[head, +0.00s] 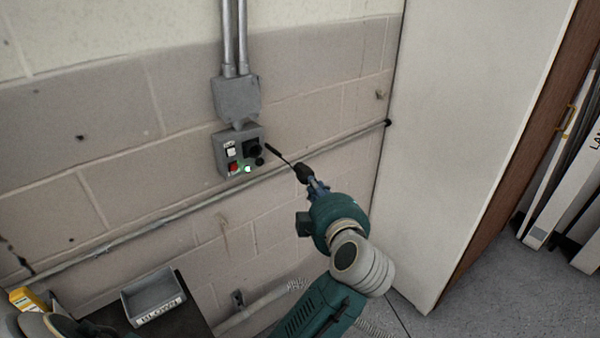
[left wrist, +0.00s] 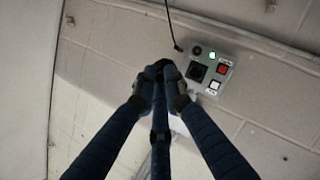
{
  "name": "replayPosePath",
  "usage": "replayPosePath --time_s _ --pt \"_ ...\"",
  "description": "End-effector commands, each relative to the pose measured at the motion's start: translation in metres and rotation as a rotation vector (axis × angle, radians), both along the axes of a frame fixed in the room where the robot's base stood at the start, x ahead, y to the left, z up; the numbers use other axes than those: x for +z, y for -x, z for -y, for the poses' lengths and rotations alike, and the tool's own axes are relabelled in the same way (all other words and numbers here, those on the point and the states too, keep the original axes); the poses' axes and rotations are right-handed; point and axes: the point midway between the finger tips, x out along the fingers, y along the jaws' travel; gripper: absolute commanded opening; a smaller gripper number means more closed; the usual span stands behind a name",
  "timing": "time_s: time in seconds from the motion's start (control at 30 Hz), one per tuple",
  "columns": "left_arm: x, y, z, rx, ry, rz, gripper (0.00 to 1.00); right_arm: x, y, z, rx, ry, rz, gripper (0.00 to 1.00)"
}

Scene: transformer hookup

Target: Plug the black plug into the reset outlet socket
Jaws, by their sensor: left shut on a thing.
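The grey control box (head: 227,160) is fixed to the block wall and holds the black reset outlet socket (head: 252,147). The socket also shows in the left wrist view (left wrist: 197,72). My left gripper (head: 304,173) is to the right of the box, apart from it, with its tips together. A black piece at the tips appears to be the black plug (left wrist: 161,68), mostly hidden by the fingers. A thin dark cord (head: 285,160) with a thicker end shows between the gripper and the box; it also shows in the left wrist view (left wrist: 172,28). My right gripper is not in view.
The box has a red button (head: 233,168), a lit green lamp (head: 247,169) and a white switch. A conduit (head: 310,153) runs along the wall below it. A large pale panel (head: 470,110) stands at right. A grey bin (head: 152,297) is at lower left.

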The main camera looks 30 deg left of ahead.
Motion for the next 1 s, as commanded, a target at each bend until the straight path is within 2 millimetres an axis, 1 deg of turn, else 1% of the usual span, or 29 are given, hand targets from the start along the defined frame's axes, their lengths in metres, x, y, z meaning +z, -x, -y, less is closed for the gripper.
replayPosePath --time_s 0.03,0.1,0.2,0.23,0.37,0.57,0.73,0.8,1.0 --pt "0.003 -0.004 -0.018 0.066 0.005 0.002 0.0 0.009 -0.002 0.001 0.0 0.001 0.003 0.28" --pt "0.0 -0.006 -0.037 0.137 0.009 0.012 0.0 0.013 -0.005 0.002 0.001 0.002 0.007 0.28" --pt "-0.004 -0.006 -0.054 0.202 0.009 0.023 0.0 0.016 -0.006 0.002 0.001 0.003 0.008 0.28" --pt "-0.006 -0.007 -0.057 0.212 0.01 0.026 0.0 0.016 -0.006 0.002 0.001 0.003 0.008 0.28" --pt "-0.007 -0.006 -0.061 0.229 0.009 0.033 0.0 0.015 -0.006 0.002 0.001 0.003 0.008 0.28" --pt "-0.008 -0.006 -0.061 0.227 0.008 0.033 0.0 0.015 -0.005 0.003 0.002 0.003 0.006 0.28" --pt "-0.013 -0.005 -0.057 0.239 -0.039 0.051 0.0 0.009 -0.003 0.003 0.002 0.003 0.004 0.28" --pt "-0.007 -0.007 -0.063 0.239 -0.036 0.054 0.0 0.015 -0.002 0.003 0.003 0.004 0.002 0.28" --pt "-0.006 -0.014 -0.08 0.239 -0.036 0.052 0.0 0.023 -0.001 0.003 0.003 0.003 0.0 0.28"
